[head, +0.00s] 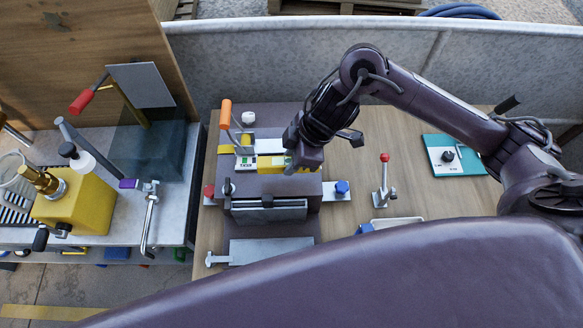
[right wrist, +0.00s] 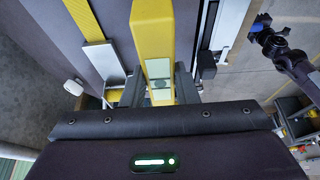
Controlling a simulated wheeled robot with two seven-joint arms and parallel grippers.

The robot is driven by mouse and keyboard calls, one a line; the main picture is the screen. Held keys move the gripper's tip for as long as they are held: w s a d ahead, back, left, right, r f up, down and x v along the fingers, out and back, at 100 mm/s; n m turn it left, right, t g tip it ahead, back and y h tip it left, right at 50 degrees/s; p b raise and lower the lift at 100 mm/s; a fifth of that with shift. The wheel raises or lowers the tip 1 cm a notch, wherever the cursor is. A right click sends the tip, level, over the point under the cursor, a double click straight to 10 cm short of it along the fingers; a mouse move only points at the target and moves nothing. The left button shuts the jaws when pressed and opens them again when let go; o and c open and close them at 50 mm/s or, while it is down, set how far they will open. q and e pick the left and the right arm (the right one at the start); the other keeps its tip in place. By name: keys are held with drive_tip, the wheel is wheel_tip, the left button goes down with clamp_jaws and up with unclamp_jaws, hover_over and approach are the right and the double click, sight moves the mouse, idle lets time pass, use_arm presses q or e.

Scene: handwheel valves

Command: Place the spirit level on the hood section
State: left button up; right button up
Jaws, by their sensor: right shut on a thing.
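The spirit level is a yellow bar (head: 270,162) with a pale vial window; in the head view it is over the dark purple-brown block that I take for the hood section (head: 262,188). My right gripper (head: 303,158) is above the block's right part and hides the level's right end. In the right wrist view, my right gripper (right wrist: 160,92) is shut on the spirit level (right wrist: 153,35), with a finger on each side. I cannot tell whether the level touches the surface below. My left gripper is not in view.
An orange-handled lever (head: 225,114) and a white knob (head: 248,118) stand close by the level. A red-tipped toggle clamp (head: 384,180) and a teal panel (head: 452,155) are to the right. A bench with a yellow valve block (head: 75,205) stands left. Bare tabletop shows right of the block.

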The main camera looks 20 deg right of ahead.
drive_tip(key=shift+f, duration=2.2)
drive_tip(key=shift+f, duration=0.2)
drive_tip(key=o, duration=1.1)
drive_tip(key=shift+c, duration=0.2)
drive_tip(key=v, duration=1.1)
drive_tip(key=shift+d+r, duration=0.2)
drive_tip(key=shift+r, duration=0.15)
drive_tip(key=shift+s+d+r, duration=0.1)
drive_tip(key=shift+s+r, duration=0.05)
drive_tip(key=shift+r, duration=0.2)
